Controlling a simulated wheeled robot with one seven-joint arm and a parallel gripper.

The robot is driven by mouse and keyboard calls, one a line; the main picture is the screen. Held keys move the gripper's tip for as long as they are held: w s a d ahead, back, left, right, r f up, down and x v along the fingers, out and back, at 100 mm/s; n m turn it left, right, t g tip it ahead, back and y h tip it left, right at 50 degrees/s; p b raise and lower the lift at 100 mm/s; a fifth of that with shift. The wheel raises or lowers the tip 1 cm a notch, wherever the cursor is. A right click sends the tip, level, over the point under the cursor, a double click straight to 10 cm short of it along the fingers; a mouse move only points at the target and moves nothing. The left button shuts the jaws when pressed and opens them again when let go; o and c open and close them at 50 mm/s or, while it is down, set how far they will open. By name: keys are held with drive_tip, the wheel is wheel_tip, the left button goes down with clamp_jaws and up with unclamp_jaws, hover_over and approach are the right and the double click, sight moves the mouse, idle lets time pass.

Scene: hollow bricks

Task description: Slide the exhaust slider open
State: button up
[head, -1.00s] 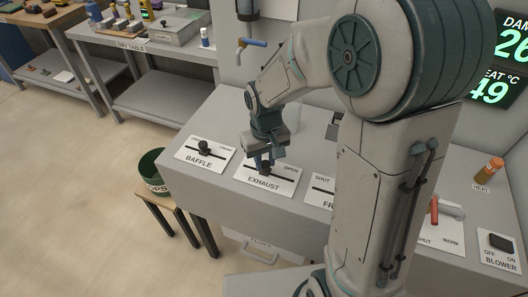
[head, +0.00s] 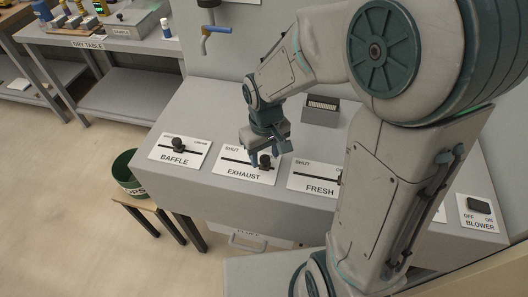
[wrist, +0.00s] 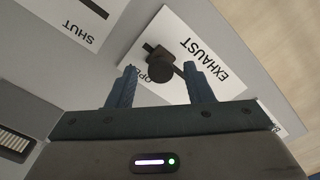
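The exhaust slider's black knob (head: 265,161) stands on the white EXHAUST plate (head: 240,174), right of the middle of its slot. The SHUT label shows at the plate's left; my gripper hides the OPEN label in the head view. In the wrist view the knob (wrist: 160,68) is by the OPEN lettering, with a short bit of slot past it. My gripper (head: 268,154) is just above the plate at the knob. Its two blue fingers are apart, with the knob between them in the wrist picture; I cannot tell whether they touch it.
The BAFFLE slider (head: 178,146) is to the left and the FRESH plate (head: 316,182) to the right, partly behind my arm. A dark box (head: 321,109) stands behind on the panel. The BLOWER switch (head: 479,206) is far right. A green bin (head: 126,178) is beside the panel.

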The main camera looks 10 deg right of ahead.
sight(265, 157)
wheel_tip(265, 157, up, 14)
idle(0.6)
drive_tip(key=shift+f, duration=0.1)
drive_tip(key=s+d+f+m+t, duration=0.2)
drive_tip(key=s+d+m, duration=0.3)
drive_tip(key=s+d, duration=0.4)
drive_tip(key=shift+s+d+f+t, duration=0.15)
drive_tip(key=shift+d+t, duration=0.25)
drive_tip(key=shift+t, duration=0.1)
idle(1.7)
